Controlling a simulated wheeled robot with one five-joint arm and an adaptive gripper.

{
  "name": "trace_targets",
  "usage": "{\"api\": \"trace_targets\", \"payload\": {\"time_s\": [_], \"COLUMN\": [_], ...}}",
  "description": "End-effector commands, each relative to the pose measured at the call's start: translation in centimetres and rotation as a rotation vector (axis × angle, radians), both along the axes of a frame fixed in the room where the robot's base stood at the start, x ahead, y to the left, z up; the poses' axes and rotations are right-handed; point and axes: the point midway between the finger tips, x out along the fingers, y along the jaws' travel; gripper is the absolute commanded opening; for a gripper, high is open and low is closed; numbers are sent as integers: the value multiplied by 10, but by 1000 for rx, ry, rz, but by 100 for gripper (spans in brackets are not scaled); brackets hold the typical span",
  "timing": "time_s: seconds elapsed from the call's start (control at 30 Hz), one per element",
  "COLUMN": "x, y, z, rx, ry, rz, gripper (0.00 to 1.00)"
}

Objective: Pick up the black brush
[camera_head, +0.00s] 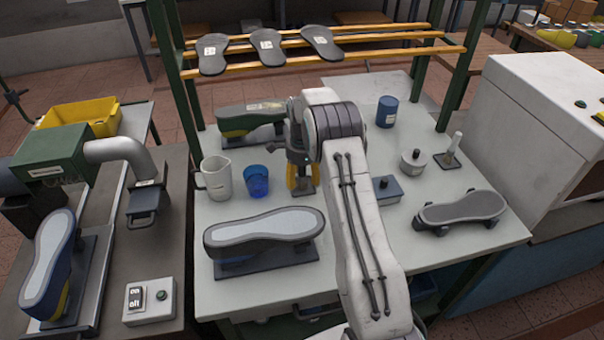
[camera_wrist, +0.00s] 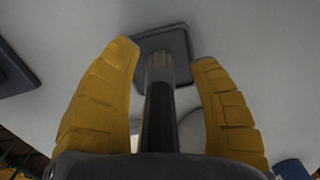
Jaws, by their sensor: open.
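The black brush (camera_wrist: 161,115) stands between my fingers in the wrist view. Its near part is a dark shaft, and a ribbed grey part (camera_wrist: 159,67) meets a dark square base plate (camera_wrist: 179,42). My gripper (camera_wrist: 175,85) is open, with one yellow finger on each side of the shaft. In the head view my gripper (camera_head: 301,180) points down to the worktable, over the base plate, and hides most of the brush.
A blue cup (camera_head: 256,182) and a white jug (camera_head: 217,178) stand left of my gripper. A shoe last (camera_head: 265,228) lies in front. A grey-blue box (camera_head: 381,191) is to the right, and a white-handled tool (camera_head: 454,147) stands farther right.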

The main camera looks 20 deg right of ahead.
Motion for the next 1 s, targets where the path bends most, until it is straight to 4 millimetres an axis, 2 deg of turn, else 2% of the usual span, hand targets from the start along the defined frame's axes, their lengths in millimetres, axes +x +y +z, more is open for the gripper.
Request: {"api": "trace_targets", "payload": {"time_s": [0.1,0.73,1.0], "x": [0,0,0], "y": [0,0,0], "z": [0,0,0], "rx": [0,0,0], "ry": [0,1,2], "rz": [0,0,0], "gripper": [58,2,0]}}
